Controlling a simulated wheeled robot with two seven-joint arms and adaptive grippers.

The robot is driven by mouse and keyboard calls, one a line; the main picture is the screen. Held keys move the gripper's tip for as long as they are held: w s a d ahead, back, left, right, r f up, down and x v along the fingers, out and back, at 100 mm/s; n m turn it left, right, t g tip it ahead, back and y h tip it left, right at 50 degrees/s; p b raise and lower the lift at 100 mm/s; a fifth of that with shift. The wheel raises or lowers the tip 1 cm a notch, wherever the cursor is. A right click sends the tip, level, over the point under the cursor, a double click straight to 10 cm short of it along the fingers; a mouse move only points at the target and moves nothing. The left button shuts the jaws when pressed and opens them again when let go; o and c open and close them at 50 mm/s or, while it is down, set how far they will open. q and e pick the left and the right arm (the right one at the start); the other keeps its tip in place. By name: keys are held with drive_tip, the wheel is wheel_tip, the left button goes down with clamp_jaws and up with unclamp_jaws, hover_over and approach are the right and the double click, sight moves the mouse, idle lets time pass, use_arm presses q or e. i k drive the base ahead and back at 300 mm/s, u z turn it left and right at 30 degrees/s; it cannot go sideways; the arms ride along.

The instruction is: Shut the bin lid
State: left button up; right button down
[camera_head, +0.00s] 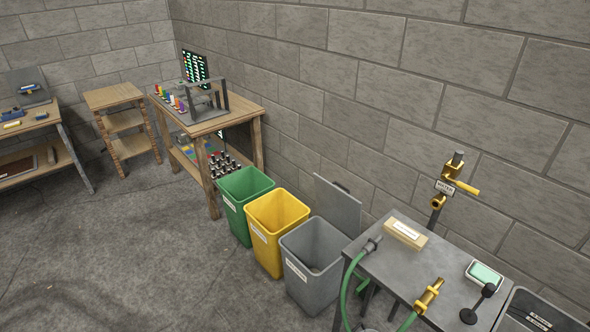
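The grey bin (300,287) stands on the floor at the right end of a row of three bins, close to the metal table. Its grey lid (338,204) is open, standing up at the back of the bin towards the wall, with a small dark handle at its edge. The bin's inside is visible from above, and something grey shows at its bottom. Neither of my grippers is in view.
A yellow bin (267,253) and a green bin (236,225) stand left of the grey one, without visible lids. The metal table (387,262) with a green hose and brass fittings is to the right. The floor (150,250) in front is clear.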

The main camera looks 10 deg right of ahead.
sight(344, 211)
drive_tip(key=u, duration=0.4)
drive_tip(key=i, duration=1.35)
drive_tip(key=u, duration=0.05)
